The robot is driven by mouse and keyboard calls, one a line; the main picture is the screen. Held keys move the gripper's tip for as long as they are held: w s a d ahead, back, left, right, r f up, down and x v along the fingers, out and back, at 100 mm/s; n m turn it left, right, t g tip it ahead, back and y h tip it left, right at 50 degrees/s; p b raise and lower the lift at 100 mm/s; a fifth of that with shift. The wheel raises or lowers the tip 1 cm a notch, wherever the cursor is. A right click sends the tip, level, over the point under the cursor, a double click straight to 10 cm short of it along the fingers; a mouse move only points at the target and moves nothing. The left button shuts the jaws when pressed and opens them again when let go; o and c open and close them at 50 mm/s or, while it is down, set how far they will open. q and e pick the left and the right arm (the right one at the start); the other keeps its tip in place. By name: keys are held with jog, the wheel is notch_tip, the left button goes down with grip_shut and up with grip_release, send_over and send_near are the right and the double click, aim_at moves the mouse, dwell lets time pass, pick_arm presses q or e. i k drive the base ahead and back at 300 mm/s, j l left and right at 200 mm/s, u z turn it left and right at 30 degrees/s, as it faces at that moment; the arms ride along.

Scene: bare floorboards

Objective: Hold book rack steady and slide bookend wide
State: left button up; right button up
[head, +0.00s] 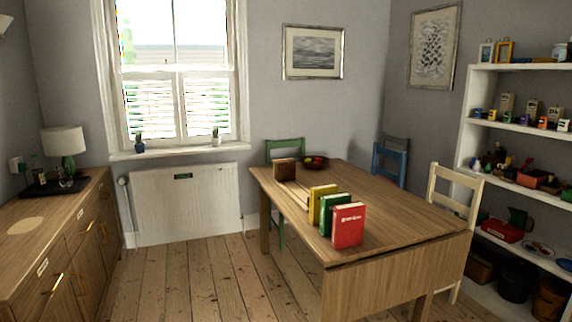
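A wooden book rack stands on the table, with thin pale rails (295,195) running from a brown upright end block (285,169) toward several books. The brown block looks like a bookend at the far left end of the rack. A yellow book (323,203), a green book (334,214) and a red book (348,225) stand upright toward the near end, with a gap between them and the brown block. Whether another bookend stands behind or among the books is hidden. Neither of my grippers is in view.
The wooden table (400,225) has free room right of the books. A dark bowl of fruit (315,163) is at its back. Green (285,146), blue (390,163) and cream (455,185) chairs surround it. A sideboard (60,220) is left, white shelves (515,67) right; floorboards between are clear.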

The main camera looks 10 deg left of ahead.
aim_at(286, 170)
jog(key=i+j+u, duration=0.1)
jog(key=i+u, duration=0.6)
jog(key=i, duration=0.25)
jog(key=i+l+u, duration=0.15)
jog(key=i+u, duration=0.4)
jog(key=i, duration=1.05)
jog(key=i+z, duration=0.4)
jog(key=i+j+z, duration=0.25)
jog(key=i+z, duration=0.15)
jog(key=i+j+z, duration=0.15)
jog(key=z, duration=0.25)
jog(key=i+j+z, duration=0.25)
jog(key=z, duration=0.2)
jog(key=i+j+z, duration=0.4)
jog(key=j+z, duration=0.25)
jog(key=z, duration=0.15)
jog(key=i+j+z, duration=0.1)
jog(key=j+z, duration=0.45)
jog(key=j, duration=0.15)
jog(key=i, duration=0.05)
